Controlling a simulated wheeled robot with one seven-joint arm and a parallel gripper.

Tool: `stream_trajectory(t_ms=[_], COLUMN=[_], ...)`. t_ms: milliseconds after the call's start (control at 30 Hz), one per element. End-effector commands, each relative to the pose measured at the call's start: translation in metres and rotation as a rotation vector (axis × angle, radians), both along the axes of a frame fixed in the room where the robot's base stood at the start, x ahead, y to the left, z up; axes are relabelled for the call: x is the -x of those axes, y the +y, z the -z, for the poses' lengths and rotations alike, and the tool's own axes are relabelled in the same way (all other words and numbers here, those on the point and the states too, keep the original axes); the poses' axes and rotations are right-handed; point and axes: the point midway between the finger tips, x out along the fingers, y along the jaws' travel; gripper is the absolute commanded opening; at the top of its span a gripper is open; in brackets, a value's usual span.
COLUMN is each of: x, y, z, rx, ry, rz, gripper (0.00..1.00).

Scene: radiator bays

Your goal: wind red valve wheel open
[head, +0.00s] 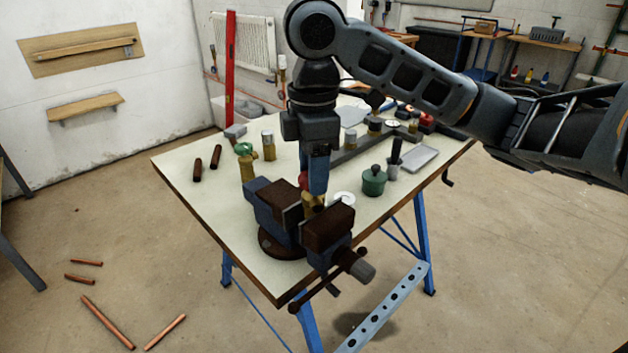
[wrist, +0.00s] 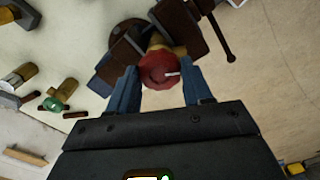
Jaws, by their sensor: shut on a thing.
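The red valve wheel (wrist: 159,68) sits between the two blue fingers of my gripper (wrist: 160,84) in the wrist view, with a small white mark on its face. The fingers touch its sides. In the head view my gripper (head: 318,186) points down over the vise and hides most of the wheel; a sliver of red shows at its left. The brass valve body (head: 312,203) stands between the jaws of the vise (head: 272,204), below the wheel. How far the wheel is turned cannot be told.
A brass valve with a green wheel (head: 245,150) stands left of the vise on the bench (head: 210,190). A dark green pot (head: 373,182) and a grey tray (head: 419,158) are to the right. Copper pipes (head: 107,322) lie on the floor. The bench's left front is fairly clear.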

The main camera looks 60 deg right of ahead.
Motion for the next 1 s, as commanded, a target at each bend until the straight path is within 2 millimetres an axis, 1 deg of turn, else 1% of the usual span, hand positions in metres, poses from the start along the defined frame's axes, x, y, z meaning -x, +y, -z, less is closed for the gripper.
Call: stream_trajectory(t_ms=[33, 700, 833, 1000], x=[0.0006, 0.0009, 0.0011, 0.0013], y=[0.0003, 0.0006, 0.0007, 0.0008], z=[0.0055, 0.0064, 0.0053, 0.0041], rx=[0.000, -0.002, -0.003, -0.004], ry=[0.006, 0.008, 0.008, 0.008], rz=[-0.063, -0.963, -1.079, -1.116], gripper=[0.11, 0.11, 0.11, 0.11])
